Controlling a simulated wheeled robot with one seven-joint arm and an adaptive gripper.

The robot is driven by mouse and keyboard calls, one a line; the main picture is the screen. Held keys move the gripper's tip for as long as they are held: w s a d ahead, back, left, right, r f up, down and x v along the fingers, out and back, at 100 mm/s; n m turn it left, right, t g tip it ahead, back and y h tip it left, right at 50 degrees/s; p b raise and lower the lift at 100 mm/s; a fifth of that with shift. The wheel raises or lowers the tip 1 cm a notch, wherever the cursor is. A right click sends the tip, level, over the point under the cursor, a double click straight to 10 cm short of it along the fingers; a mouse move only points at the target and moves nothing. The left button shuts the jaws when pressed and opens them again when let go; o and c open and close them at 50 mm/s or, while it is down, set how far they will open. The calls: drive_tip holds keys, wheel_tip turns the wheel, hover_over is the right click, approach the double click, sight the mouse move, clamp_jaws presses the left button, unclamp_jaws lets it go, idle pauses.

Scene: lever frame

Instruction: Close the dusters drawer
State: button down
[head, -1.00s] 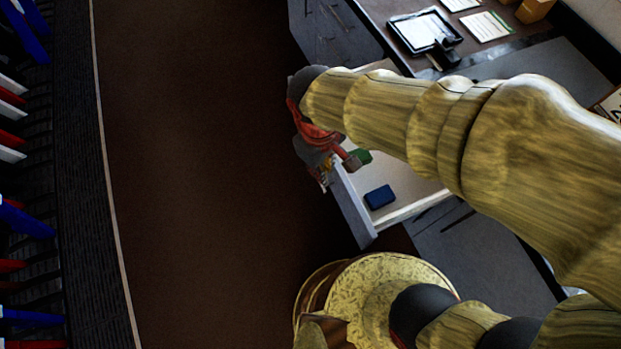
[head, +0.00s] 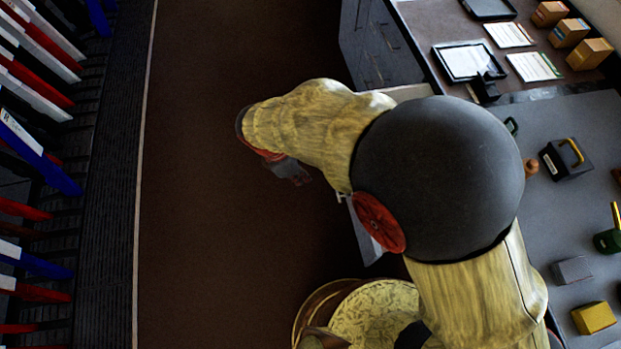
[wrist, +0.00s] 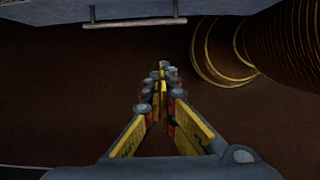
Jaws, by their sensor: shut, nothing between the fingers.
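The open drawer sticks out from the desk into the aisle. In the head view only part of its front panel (head: 368,238) and a pale back corner (head: 405,93) show; my arm hides its inside, and no label is readable. In the wrist view the grey drawer front (wrist: 60,13) with its bar handle (wrist: 134,23) spans the top edge. My gripper (head: 297,174) is out over the brown floor, left of the drawer front and apart from it. In the wrist view my gripper (wrist: 160,75) has its fingers together, empty, below the handle.
The desk top (head: 560,215) holds a black box with a yellow handle (head: 566,158), a yellow block (head: 594,318) and a grey block (head: 572,270). Further drawers (head: 375,45) stand behind. A rack of coloured slats (head: 40,140) lines the left. The brown floor (head: 220,230) between is clear.

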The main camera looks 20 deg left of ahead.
drive_tip(key=w+d+f+b, duration=0.3)
drive_tip(key=d+f+b, duration=0.1)
drive_tip(key=f, duration=0.5)
drive_tip(key=shift+w+d, duration=0.2)
drive_tip(key=shift+d, duration=0.55)
drive_tip(key=w+d+p, duration=0.4)
drive_tip(key=w+d, duration=0.2)
drive_tip(key=d, duration=0.4)
drive_tip(key=w+d+p, duration=0.4)
drive_tip(key=w+d, duration=0.3)
drive_tip(key=d, duration=0.4)
drive_tip(key=w+d+p, duration=0.4)
drive_tip(key=w+d, duration=0.2)
drive_tip(key=d, duration=0.5)
drive_tip(key=shift+w+d, duration=0.1)
drive_tip(key=shift+w, duration=0.15)
drive_tip(key=shift+w+d+p, duration=0.3)
drive_tip(key=shift+w+d, duration=0.05)
